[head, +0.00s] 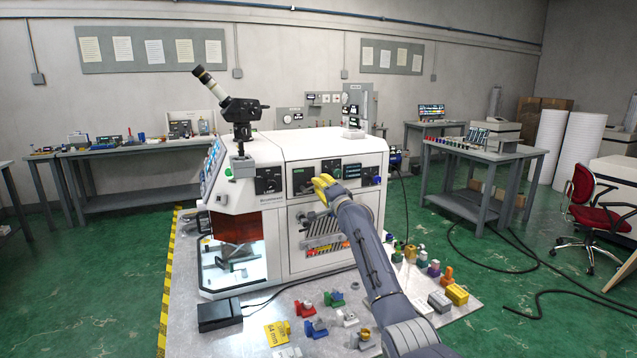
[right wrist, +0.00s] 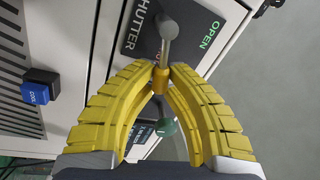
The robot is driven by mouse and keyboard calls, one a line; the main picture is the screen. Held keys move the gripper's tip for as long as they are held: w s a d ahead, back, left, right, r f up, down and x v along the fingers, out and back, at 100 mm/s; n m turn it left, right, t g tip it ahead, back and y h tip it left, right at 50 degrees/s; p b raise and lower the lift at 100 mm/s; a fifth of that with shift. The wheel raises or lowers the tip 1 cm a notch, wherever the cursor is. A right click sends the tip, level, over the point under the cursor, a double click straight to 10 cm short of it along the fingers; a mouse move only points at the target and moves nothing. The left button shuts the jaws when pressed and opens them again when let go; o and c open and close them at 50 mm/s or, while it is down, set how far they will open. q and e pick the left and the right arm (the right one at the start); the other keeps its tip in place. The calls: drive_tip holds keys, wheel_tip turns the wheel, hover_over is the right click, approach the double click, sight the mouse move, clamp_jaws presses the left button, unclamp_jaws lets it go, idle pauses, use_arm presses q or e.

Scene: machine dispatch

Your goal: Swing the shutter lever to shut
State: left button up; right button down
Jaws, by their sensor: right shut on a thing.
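The plate reads "SHUTTER", partly cut off, and "OPEN" in green; some red lettering is mostly hidden behind the lever. My right gripper (right wrist: 161,74) has its yellow fingers closed together on the lever's near end, which they partly hide. In the head view the right gripper (head: 323,183) is at the front of the white machine (head: 285,235), and the lever cannot be made out there. My left gripper is not in view.
A blue button (right wrist: 41,86) and a green knob (right wrist: 166,127) sit near the gripper. A black microscope-like head (head: 240,110) tops the machine. Several small coloured parts and a black box (head: 219,314) lie on the grey surface in front.

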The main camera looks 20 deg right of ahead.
drive_tip(key=shift+d+f+m, duration=0.1)
drive_tip(key=shift+f+m, duration=0.3)
drive_tip(key=shift+m, duration=0.4)
drive_tip(key=c, duration=1.4)
unclamp_jaws()
drive_tip(key=shift+o, duration=0.2)
drive_tip(key=s+d+f, duration=0.1)
drive_tip(key=s+f, duration=0.1)
drive_tip(key=s, duration=0.9)
drive_tip(key=shift+s, duration=0.35)
drive_tip(key=shift+d, duration=0.1)
